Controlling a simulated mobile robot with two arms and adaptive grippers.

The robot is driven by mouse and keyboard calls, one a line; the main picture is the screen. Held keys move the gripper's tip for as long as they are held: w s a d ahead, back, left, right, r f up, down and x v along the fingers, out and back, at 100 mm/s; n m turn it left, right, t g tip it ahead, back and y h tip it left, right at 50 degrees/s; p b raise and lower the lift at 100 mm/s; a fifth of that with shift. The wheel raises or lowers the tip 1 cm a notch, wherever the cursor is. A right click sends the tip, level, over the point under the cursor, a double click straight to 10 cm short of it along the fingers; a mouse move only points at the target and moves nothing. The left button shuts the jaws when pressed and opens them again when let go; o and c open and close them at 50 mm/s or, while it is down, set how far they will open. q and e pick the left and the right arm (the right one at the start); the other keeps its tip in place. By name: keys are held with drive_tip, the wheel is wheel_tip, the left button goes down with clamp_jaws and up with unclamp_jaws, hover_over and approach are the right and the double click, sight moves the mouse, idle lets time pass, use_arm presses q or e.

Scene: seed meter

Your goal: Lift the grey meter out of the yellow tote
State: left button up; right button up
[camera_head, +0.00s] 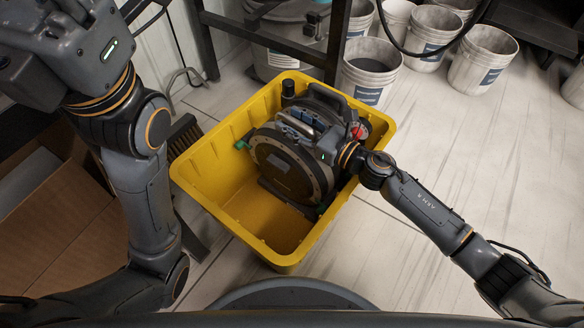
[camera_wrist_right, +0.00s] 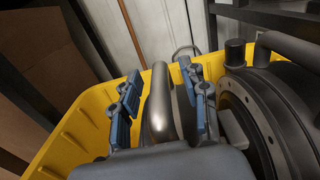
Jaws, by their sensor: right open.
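The yellow tote (camera_head: 265,222) stands on the floor in the head view; its wall also shows in the right wrist view (camera_wrist_right: 78,128). The grey meter (camera_head: 285,170), a round flanged body, sits inside the tote. Its dark side (camera_wrist_right: 262,115) is at the right of the wrist view. My right gripper (camera_head: 299,122) reaches in over the meter. In the wrist view its blue-padded fingers are open, one on each side of a smooth metal handle (camera_wrist_right: 160,105). Contact cannot be told. My left arm is at the left, its gripper out of view.
White buckets (camera_head: 370,70) stand behind the tote at the upper right, under and beside a dark metal frame (camera_head: 270,40). A brush (camera_head: 184,136) and cardboard (camera_head: 60,215) lie to the left. The pale floor (camera_head: 440,150) to the right is clear.

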drive_tip(key=shift+w+a, duration=0.25)
drive_tip(key=shift+a, duration=0.05)
clamp_jaws()
drive_tip(key=shift+r, duration=0.5)
drive_tip(key=shift+f, duration=0.1)
